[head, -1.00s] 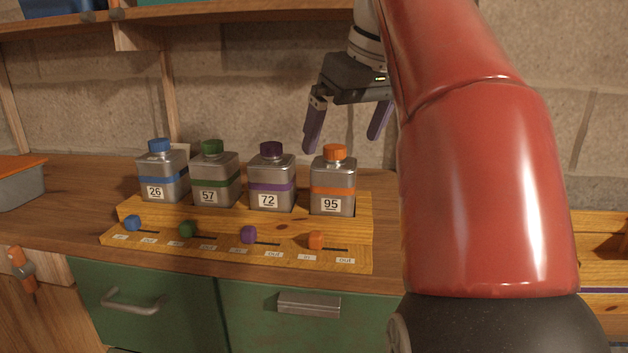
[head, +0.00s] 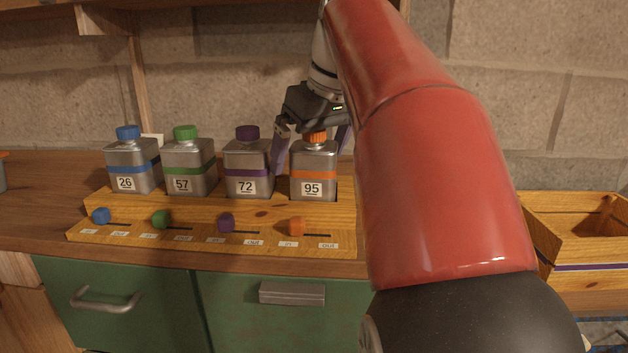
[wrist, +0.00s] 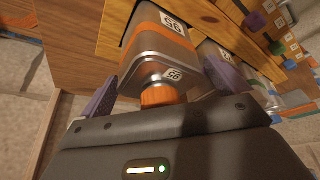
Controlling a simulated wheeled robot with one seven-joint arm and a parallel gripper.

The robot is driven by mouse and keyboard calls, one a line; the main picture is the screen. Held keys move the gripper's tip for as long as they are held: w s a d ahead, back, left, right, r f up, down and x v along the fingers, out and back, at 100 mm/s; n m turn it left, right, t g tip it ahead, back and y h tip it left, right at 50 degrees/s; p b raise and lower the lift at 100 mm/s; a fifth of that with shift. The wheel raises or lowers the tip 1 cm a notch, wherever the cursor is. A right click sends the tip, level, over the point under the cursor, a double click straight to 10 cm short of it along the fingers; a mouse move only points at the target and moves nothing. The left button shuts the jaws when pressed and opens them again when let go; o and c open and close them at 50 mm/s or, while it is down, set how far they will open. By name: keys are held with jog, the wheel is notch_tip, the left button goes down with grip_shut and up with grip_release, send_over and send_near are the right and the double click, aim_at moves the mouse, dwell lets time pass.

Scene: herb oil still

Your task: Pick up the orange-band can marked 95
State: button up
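The orange-band can marked 95 (head: 313,183) stands upright in the right end of the wooden rack (head: 190,214), its orange cap (head: 315,137) partly behind my gripper. My gripper (head: 312,160) is open, with its purple fingers lowered to either side of this can. In the wrist view the can (wrist: 160,50) and its cap (wrist: 158,96) lie between the two spread fingers (wrist: 160,82). I see gaps beside the can there, and no clear contact. The left finger in the head view is between this can and the purple-band can marked 72 (head: 247,168).
The green-band can marked 57 (head: 190,168) and blue-band can marked 26 (head: 132,166) stand further left. Coloured sliders, such as the orange one (head: 296,226), line the rack's front. A wooden crate (head: 570,251) is at right.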

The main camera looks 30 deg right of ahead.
jog(key=shift+r, duration=0.1)
jog(key=c, duration=1.3)
